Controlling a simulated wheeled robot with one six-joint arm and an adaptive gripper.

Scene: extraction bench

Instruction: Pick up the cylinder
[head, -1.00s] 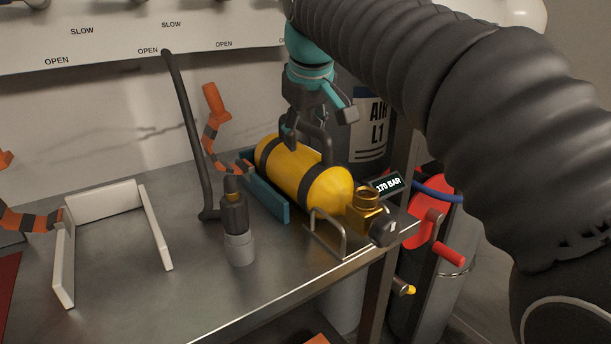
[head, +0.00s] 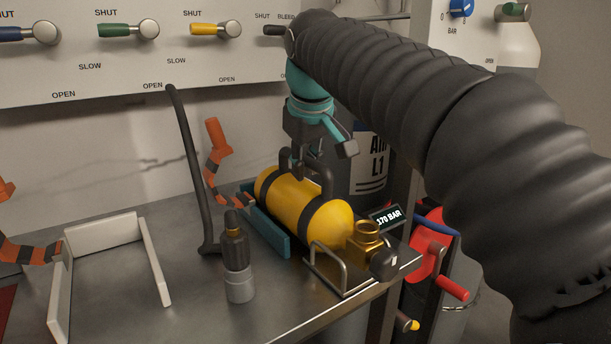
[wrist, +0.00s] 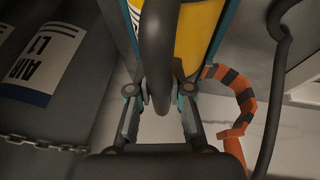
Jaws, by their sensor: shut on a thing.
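The cylinder (head: 307,207) is yellow with black bands. It lies on its side on the bench in a teal cradle (head: 262,232), its brass valve end toward the right front. A dark carrying handle (head: 326,178) arches over its top. My gripper (head: 304,160) is above the cylinder, shut on this handle. In the wrist view, the fingers of my gripper (wrist: 166,98) close around the dark handle bar (wrist: 158,50), with the yellow body (wrist: 194,40) behind it. The exact finger contact is partly hidden in the head view.
A grey bottle-like tool (head: 238,265) stands left of the cylinder. A white frame (head: 105,232), a dark bent hose (head: 186,150) and orange-black striped pieces (head: 216,150) are nearby. A wire guard (head: 330,270) and a 170 BAR tag (head: 388,217) sit by the valve. A valve panel rises behind.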

